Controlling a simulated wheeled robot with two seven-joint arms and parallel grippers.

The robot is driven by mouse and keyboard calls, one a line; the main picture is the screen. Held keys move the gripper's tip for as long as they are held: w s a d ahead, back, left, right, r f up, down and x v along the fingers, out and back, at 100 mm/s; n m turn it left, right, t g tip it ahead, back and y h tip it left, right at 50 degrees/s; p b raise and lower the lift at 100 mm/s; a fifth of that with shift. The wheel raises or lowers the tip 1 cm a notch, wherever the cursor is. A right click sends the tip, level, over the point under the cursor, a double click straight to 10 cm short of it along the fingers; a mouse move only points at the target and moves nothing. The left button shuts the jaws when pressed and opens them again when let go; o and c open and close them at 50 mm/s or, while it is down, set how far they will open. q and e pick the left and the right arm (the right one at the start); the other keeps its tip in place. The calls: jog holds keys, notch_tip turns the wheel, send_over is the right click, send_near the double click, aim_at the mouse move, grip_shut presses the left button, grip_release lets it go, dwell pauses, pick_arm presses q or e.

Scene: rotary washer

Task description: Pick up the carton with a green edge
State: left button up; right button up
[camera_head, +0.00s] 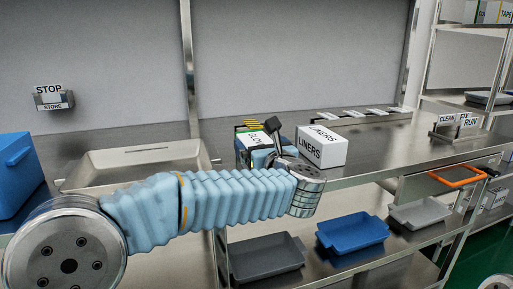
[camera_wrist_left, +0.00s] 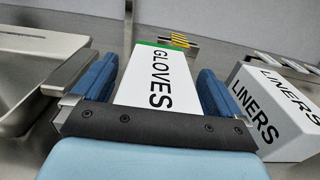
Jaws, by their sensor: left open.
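The carton with a green edge (camera_head: 254,135) is white, marked GLOVES, and stands on the steel counter, partly hidden behind my left gripper in the head view. In the left wrist view the carton (camera_wrist_left: 150,84) lies between my two blue fingers, with its green edge at the far top. My left gripper (camera_head: 260,153) is open, with one finger on each side of the carton; it also shows in the left wrist view (camera_wrist_left: 156,85). Small gaps seem to show beside the carton, but I cannot tell whether either finger touches it. My right gripper is not in view.
A white LINERS carton (camera_head: 322,147) stands just right of the gripper, also in the left wrist view (camera_wrist_left: 272,108). A steel basin (camera_head: 130,160) is to the left, beside a blue bin (camera_head: 18,175). Trays, one blue (camera_head: 352,232), sit on the shelf below.

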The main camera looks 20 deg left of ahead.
pick_arm(q)
jog(key=shift+w+a, duration=0.2)
jog(key=shift+w, duration=0.1)
jog(key=c, duration=1.1)
